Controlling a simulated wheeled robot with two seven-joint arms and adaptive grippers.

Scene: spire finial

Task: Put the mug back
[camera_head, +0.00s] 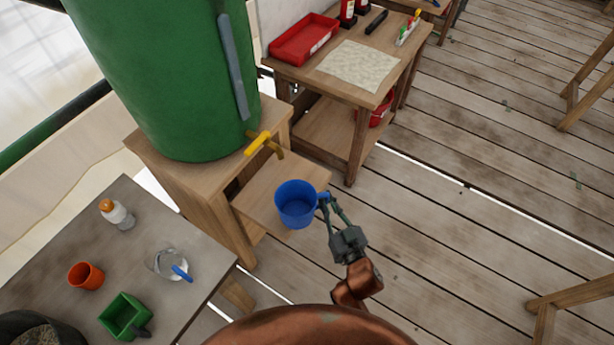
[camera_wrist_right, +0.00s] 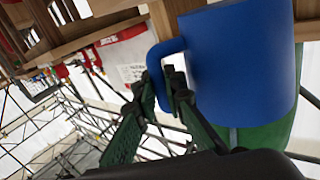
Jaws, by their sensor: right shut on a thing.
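The blue mug (camera_head: 296,207) is upright and looks empty inside in the head view. It is over or on the small wooden shelf (camera_head: 262,186) below the yellow tap (camera_head: 262,144); I cannot tell whether it touches the shelf. My right gripper (camera_head: 327,200) is shut on the mug's handle, at the mug's right side. In the right wrist view the blue mug (camera_wrist_right: 240,70) fills the upper right, and the fingers of my right gripper (camera_wrist_right: 172,88) close on its handle. My left gripper is not in view.
A green barrel (camera_head: 165,70) stands behind the shelf. The lower left table (camera_head: 165,222) holds a bottle (camera_head: 117,214), orange cup (camera_head: 86,276), glass jug (camera_head: 168,264) and green box (camera_head: 124,316). Another table (camera_head: 387,83) has a red tray (camera_head: 303,40) and a pale cloth (camera_head: 358,66).

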